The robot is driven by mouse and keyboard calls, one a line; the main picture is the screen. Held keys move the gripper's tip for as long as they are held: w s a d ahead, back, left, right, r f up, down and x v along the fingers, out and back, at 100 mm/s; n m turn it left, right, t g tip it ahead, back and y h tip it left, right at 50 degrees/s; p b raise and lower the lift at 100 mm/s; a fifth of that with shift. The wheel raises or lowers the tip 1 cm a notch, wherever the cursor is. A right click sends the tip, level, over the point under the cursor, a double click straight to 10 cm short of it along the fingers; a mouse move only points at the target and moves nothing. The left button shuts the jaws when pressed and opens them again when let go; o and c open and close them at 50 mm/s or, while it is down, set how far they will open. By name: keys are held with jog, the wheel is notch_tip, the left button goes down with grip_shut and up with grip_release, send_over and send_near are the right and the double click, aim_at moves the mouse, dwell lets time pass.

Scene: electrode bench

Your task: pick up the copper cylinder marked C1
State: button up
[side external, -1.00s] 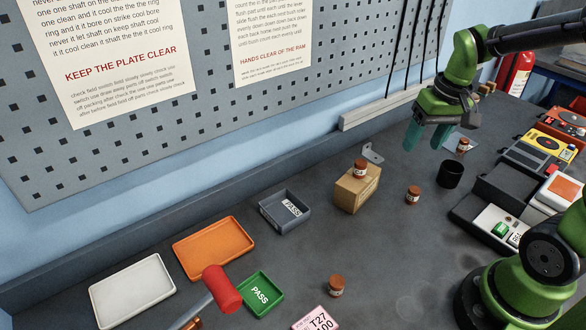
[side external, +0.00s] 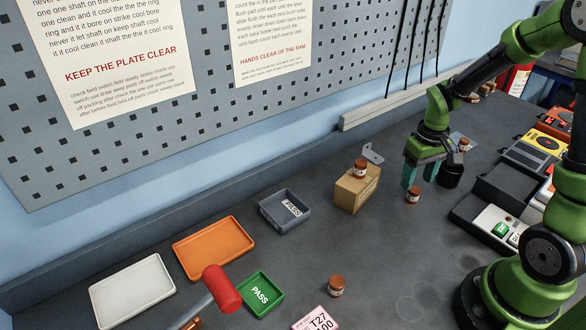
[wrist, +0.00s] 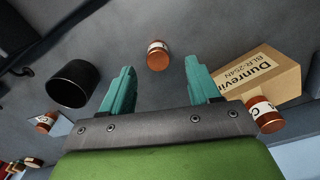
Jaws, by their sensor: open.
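Several copper cylinders with white label bands are in view; their full marks are too small or turned to read, so I cannot tell which is C1. One cylinder (side external: 413,196) stands on the bench just below my gripper (side external: 419,180). In the wrist view this cylinder (wrist: 158,56) shows between and just beyond the tips of my open, empty gripper (wrist: 160,70). Another cylinder (side external: 359,168) stands on a cardboard box (side external: 352,194); its label shows a partial "C" in the wrist view (wrist: 265,115). Others stand at the front (side external: 336,287) and behind the black cup (side external: 463,146).
The black cup (side external: 450,176) stands close right of my gripper, the box close left. A metal bracket (side external: 373,153) lies behind the box. Trays in grey (side external: 285,224), orange (side external: 214,262), green (side external: 260,309) and white (side external: 132,305) sit left.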

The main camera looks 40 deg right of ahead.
aim_at(415, 189)
jog(key=shift+d+f, duration=0.15)
jog(key=shift+f, duration=2.5)
grip_shut()
